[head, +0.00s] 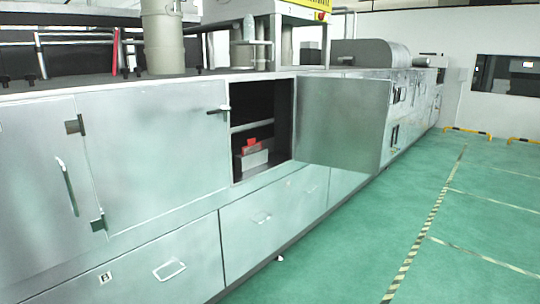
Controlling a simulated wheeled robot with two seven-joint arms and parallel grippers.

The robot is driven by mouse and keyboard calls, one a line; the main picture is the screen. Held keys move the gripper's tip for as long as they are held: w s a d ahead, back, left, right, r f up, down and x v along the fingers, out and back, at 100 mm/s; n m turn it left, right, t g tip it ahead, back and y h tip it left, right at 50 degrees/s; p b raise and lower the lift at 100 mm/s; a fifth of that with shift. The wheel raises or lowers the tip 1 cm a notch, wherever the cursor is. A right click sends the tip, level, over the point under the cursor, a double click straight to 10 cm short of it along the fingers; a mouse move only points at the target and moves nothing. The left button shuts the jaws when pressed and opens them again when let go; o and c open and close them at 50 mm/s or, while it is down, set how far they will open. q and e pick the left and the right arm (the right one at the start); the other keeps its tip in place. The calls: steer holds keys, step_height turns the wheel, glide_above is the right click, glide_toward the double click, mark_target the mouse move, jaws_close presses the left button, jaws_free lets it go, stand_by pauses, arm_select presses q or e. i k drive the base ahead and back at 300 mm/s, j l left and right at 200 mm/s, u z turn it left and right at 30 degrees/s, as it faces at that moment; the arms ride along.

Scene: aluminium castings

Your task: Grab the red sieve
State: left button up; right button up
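A small red object (251,146), probably the red sieve, shows inside the open compartment of the long metal cabinet (150,150). It sits on or against a grey box-like block (252,160) on the compartment's lower level. It is too small to make out its shape or mesh. Neither of my grippers is in the head view.
The compartment's door (342,120) stands open to the right, jutting toward the aisle. A shelf (252,125) crosses the compartment above the red object. Closed doors and drawers line the cabinet front. The green floor (440,220) on the right is clear.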

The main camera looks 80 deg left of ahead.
mark_target(252, 146)
steer(key=u, duration=2.9)
steer(key=i+l+u, duration=0.1)
steer(key=i, duration=0.35)
steer(key=i+l+u, duration=0.15)
steer(key=i, duration=0.25)
steer(key=i+l+u, duration=0.1)
steer(key=i+l, duration=0.25)
steer(key=i+j, duration=0.05)
steer(key=i, duration=0.05)
